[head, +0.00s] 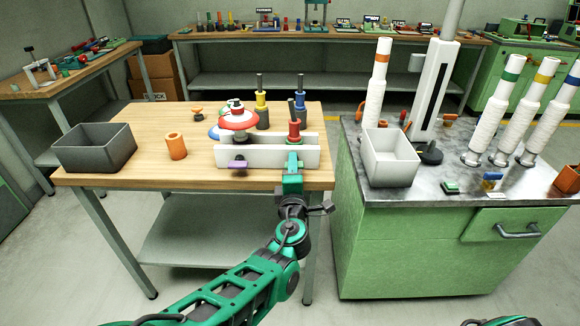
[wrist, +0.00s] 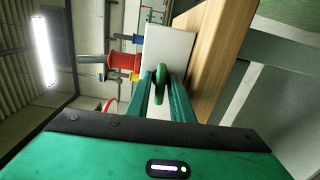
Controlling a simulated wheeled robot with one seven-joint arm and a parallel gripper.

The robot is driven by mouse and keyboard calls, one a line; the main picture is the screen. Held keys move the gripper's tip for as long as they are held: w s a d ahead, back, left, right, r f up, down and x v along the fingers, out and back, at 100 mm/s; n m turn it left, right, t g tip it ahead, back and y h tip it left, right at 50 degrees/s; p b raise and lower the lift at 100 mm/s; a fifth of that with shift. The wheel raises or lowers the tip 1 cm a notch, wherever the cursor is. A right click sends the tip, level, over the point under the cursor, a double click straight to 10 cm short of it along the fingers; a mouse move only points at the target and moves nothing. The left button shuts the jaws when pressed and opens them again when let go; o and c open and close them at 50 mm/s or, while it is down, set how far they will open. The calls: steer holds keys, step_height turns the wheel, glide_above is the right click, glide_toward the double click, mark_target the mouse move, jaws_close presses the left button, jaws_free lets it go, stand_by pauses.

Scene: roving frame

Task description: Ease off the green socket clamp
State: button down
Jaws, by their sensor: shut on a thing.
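The green socket clamp (wrist: 159,82) shows in the wrist view as a rounded green knob against the white block (wrist: 168,48). My gripper (wrist: 160,90) is shut on it, one finger on each side. In the head view my gripper (head: 293,164) is at the right end of the white block's front face (head: 262,157), and it hides most of the clamp. A purple clamp (head: 238,163) is on the same front face, farther left. A red spool-like piece with a dark stem (head: 294,130) stands just behind the gripper.
The wooden table (head: 130,175) also holds a dark grey bin (head: 95,148), an orange cup (head: 176,146), a red-white dome-shaped piece (head: 238,118) and yellow (head: 262,108) and blue (head: 300,103) pieces. A green cabinet (head: 400,250) with a white bin (head: 388,160) stands right, across a narrow gap.

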steer(key=n, duration=0.3)
steer(key=shift+d+f, duration=0.15)
steer(key=shift+d, duration=0.15)
steer(key=n, duration=0.3)
steer(key=shift+n, duration=0.4)
stand_by(0.7)
steer(key=c, duration=1.8)
jaws_free()
steer(key=shift+a, duration=0.1)
steer(key=shift+s, duration=0.1)
